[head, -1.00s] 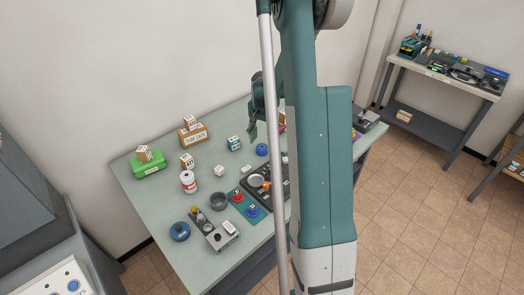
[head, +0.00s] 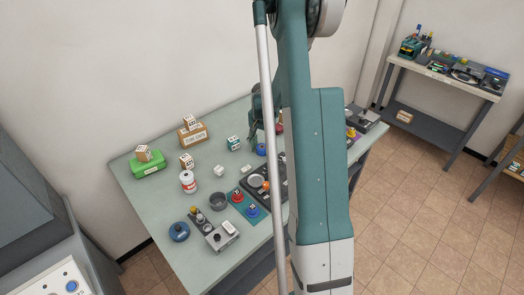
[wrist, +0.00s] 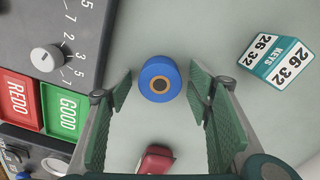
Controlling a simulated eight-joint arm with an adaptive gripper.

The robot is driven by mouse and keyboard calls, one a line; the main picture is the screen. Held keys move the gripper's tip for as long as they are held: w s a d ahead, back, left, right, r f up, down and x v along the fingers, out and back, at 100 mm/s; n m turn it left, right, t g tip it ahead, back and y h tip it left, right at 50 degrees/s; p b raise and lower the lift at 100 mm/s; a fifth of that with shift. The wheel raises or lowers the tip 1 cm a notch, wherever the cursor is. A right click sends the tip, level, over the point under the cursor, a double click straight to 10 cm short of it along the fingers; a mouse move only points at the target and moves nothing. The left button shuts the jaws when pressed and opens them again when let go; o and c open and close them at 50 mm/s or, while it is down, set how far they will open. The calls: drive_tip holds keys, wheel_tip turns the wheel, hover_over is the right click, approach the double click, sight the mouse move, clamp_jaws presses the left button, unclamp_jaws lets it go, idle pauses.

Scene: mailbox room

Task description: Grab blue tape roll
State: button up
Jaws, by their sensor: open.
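The blue tape roll (wrist: 160,79) lies flat on the grey-green table, with an orange ring around its dark centre. In the wrist view it sits between and just beyond the fingertips of my gripper (wrist: 160,92). The fingers are spread wide with nothing between them. In the head view the blue tape roll (head: 261,150) is partly hidden by my gripper (head: 261,138), which hangs over the table's far side beside my arm.
A red object (wrist: 155,159) lies between the finger bases. The dark panel (wrist: 50,50) with a knob and the REDO and GOOD plates are at left.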

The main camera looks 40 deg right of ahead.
sight(262, 146)
drive_tip(key=c, duration=1)
drive_tip(key=shift+r+p, duration=0.65)
drive_tip(key=shift+r, duration=4.35)
